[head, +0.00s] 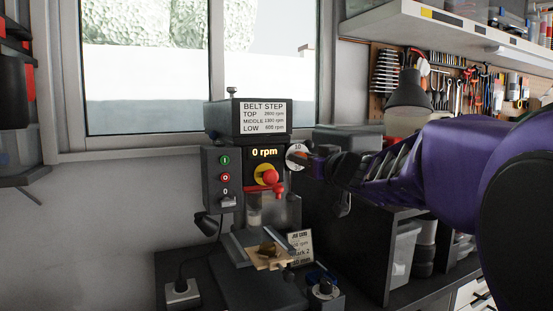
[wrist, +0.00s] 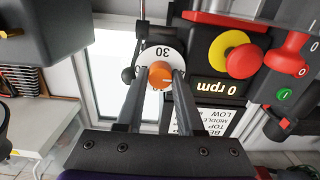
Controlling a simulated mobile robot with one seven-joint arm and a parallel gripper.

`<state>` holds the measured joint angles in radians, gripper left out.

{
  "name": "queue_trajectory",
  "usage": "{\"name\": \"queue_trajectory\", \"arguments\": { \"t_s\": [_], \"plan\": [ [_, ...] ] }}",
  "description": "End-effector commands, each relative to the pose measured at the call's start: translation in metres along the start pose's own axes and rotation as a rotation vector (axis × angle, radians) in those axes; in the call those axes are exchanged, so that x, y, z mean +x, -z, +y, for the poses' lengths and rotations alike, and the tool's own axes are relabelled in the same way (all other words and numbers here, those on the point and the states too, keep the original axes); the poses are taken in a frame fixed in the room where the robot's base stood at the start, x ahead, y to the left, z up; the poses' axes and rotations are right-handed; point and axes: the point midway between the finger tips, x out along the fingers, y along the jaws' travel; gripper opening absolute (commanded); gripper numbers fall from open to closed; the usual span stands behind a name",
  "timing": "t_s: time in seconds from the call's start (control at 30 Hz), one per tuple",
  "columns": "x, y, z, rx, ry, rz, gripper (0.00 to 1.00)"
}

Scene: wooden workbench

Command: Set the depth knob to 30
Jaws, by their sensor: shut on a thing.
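The depth knob is an orange hub (wrist: 159,76) in front of a white dial plate (wrist: 163,50) on the right side of the drill press (head: 223,175). The dial also shows in the head view (head: 296,151). In the wrist view, which is upside down, a "30" reads on the dial beyond the hub. My gripper (head: 311,163) reaches in from the right. Its two fingers are shut on the orange hub, one on each side, in the wrist view. The rest of the dial's numbers are largely hidden by the fingers and hub.
The drill press display (head: 264,152) reads 0 rpm. A red emergency knob on yellow (head: 267,177) sits below it. A small workpiece (head: 268,257) lies on the press table beside a job card (head: 300,243). A lamp (head: 408,98) stands behind my arm.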

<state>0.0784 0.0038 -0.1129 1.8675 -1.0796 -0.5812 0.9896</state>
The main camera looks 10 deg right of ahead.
Motion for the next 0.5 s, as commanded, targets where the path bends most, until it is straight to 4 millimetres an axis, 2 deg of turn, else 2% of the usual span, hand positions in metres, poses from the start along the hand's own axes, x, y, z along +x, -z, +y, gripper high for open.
{"name": "queue_trajectory", "arguments": {
  "t_s": [0.27, 0.5],
  "plan": [
    [0.0, 0.0003, -0.0004, -0.113, 0.0, 0.001, 0.0],
    [0.0001, -0.0002, -0.0011, -0.314, 0.0, 0.001, 0.0]
  ]
}}
